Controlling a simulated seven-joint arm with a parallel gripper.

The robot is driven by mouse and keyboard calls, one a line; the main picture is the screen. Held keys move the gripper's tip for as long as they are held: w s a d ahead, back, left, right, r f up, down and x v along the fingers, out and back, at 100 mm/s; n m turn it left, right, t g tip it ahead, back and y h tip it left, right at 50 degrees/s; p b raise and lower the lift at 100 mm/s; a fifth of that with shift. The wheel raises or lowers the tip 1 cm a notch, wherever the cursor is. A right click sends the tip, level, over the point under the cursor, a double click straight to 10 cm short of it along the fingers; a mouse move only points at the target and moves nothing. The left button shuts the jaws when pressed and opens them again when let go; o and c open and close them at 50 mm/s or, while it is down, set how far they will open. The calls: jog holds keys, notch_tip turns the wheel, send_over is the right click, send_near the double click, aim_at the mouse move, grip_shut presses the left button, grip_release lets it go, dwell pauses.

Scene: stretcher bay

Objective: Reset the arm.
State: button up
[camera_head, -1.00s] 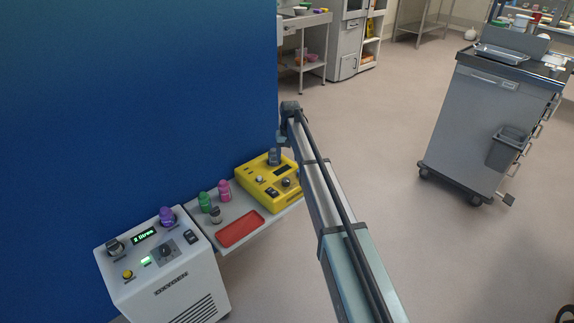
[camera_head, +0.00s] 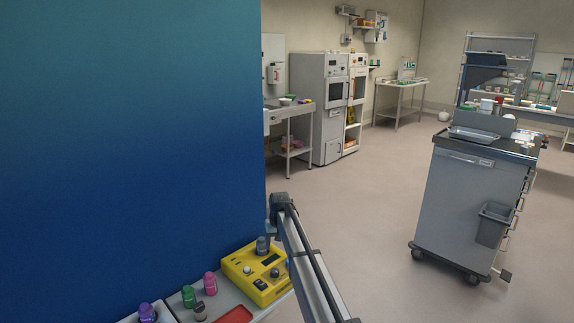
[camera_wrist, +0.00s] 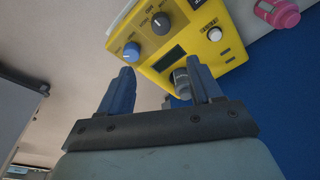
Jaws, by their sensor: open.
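My arm reaches up from the bottom of the head view, and its end stands beside the right edge of the blue panel (camera_head: 130,130). My gripper (camera_wrist: 160,88) shows in the wrist view with two blue fingers spread apart and nothing held between them. Beyond the fingers is the yellow device (camera_head: 256,273), with knobs, a dark display and a grey-topped fitting (camera_wrist: 181,82). The fitting appears between the fingers in the wrist view, near the right one; whether they touch cannot be told.
Green (camera_head: 189,297), pink (camera_head: 210,283) and purple (camera_head: 148,313) bottles stand left of the yellow device, near a red tray (camera_head: 234,315). A grey cart (camera_head: 470,205) with a bin stands at the right. The floor (camera_head: 370,215) between is clear.

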jog(key=s+d+f+g, duration=0.1)
jog(key=s+d+f, duration=0.4)
jog(key=s+f, duration=0.75)
jog(key=s+d+f+m+g+h, duration=0.15)
jog(key=s+d+f, duration=0.55)
jog(key=s, duration=1)
jog(key=s+d+f+n+g, duration=0.15)
jog(key=s+d+f, duration=0.25)
jog(key=s+f, duration=0.95)
jog(key=s+d+f+m+g, duration=0.1)
jog(key=s+d+f+g, duration=0.1)
jog(key=s, duration=1)
jog(key=s+d+f+m+g, duration=0.1)
jog(key=s+d+f+g, duration=0.1)
jog(key=s, duration=1.1)
jog(key=shift+s+d+f+g+y, duration=0.15)
jog(key=shift+d+f+g+y, duration=0.2)
jog(key=shift+d+f, duration=0.5)
